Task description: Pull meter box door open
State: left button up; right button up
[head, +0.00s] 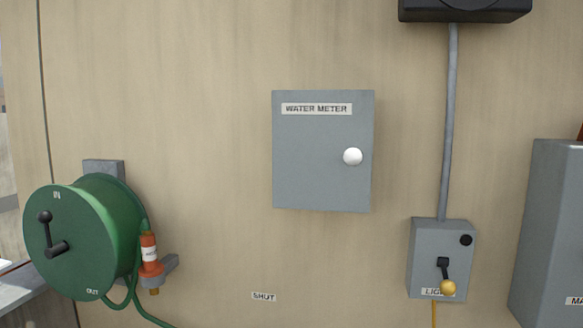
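The grey meter box (320,180) is mounted on the beige wall, in the middle of the head view. Its front carries a white label reading "WATER METER" (317,109). A round white knob (352,157) sits near the right edge of the door. The door looks closed, flush with the box. Neither of my grippers shows in the head view, so their place relative to the box cannot be told.
A green hose reel (100,235) with a crank and an orange nozzle (150,255) juts out at left. A grey light switch box (425,255) with a yellow-ended lever and conduit (449,120) is right. Another grey cabinet (550,230) stands far right. The wall around the meter box is clear.

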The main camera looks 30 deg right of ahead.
aim_at(322, 140)
jog(key=z, duration=2.15)
jog(key=k+z, duration=0.1)
jog(key=z, duration=0.3)
jog(key=k+l, duration=0.2)
jog(key=k, duration=0.2)
